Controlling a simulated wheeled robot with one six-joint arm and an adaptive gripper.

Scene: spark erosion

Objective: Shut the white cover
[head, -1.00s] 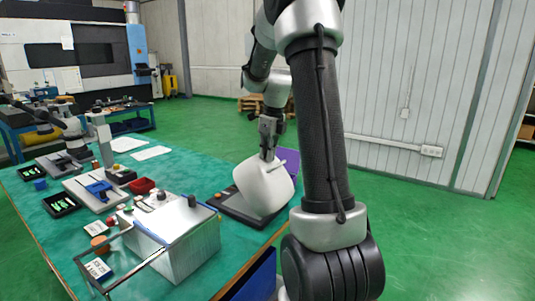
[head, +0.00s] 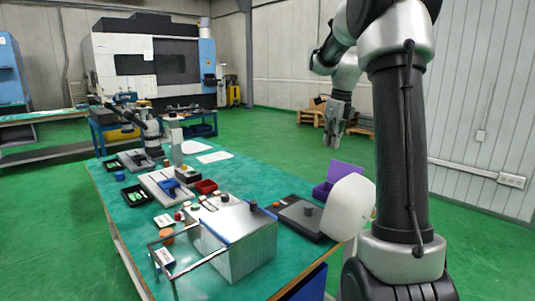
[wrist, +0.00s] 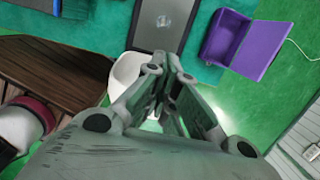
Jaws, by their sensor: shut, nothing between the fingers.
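The white cover (head: 350,207) stands tilted open at the right end of a dark flat device (head: 298,216), beside its plate, which lies uncovered with a round knob on it. In the wrist view, part of the white cover (wrist: 124,76) shows behind my fingers, and the bare dark plate (wrist: 160,22) lies above it. My gripper (head: 333,140) is shut and empty, up in the air above and behind the cover, apart from it. My gripper also fills the middle of the wrist view (wrist: 172,78) and hides part of the cover.
An open purple box (head: 322,190) sits just behind the device. A silver block with a wire frame (head: 246,246) stands at the front left. The air around my gripper looks free.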

